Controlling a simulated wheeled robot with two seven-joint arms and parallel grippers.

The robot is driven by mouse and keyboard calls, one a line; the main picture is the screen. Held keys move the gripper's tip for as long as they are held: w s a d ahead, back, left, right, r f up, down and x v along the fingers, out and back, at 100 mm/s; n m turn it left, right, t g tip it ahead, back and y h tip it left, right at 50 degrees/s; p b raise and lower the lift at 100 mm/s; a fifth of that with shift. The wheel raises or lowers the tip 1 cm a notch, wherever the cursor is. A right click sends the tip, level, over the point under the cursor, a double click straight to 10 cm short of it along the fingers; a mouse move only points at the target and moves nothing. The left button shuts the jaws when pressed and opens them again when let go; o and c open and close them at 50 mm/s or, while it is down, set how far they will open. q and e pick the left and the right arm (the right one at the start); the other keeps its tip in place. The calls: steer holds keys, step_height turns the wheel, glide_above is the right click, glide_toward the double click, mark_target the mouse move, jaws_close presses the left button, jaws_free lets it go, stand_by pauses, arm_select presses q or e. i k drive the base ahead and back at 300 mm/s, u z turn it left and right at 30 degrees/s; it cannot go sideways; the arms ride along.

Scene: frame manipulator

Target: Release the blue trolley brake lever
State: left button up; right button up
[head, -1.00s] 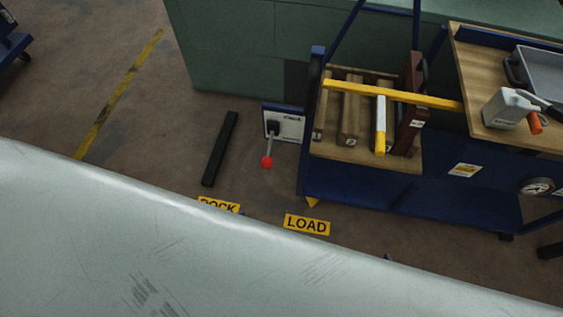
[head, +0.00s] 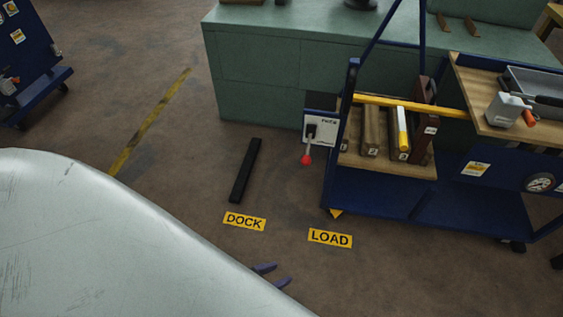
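The blue trolley (head: 385,200) stands right of centre. A brake lever with a red knob (head: 306,160) hangs downward from a black mount on a white plate (head: 318,127) at the trolley's left end. The rest of this gripper is hidden by the arm. My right gripper is not in view.
Yellow DOCK (head: 244,221) and LOAD (head: 330,238) labels and a black floor bar (head: 245,170) lie near the trolley. A green bench (head: 260,75) stands behind. A yellow bar (head: 410,105) crosses the wooden blocks on the trolley. Another blue cart (head: 35,75) is at far left.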

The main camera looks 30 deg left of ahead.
mark_target(306, 160)
steer(key=u, duration=0.05)
steer(key=k, duration=0.35)
steer(key=u, duration=1.3)
steer(key=k, duration=0.65)
steer(key=u, duration=0.5)
steer(key=i, duration=1.05)
steer(key=z, duration=1.05)
steer(key=i, duration=1.3)
steer(key=z, duration=1.2)
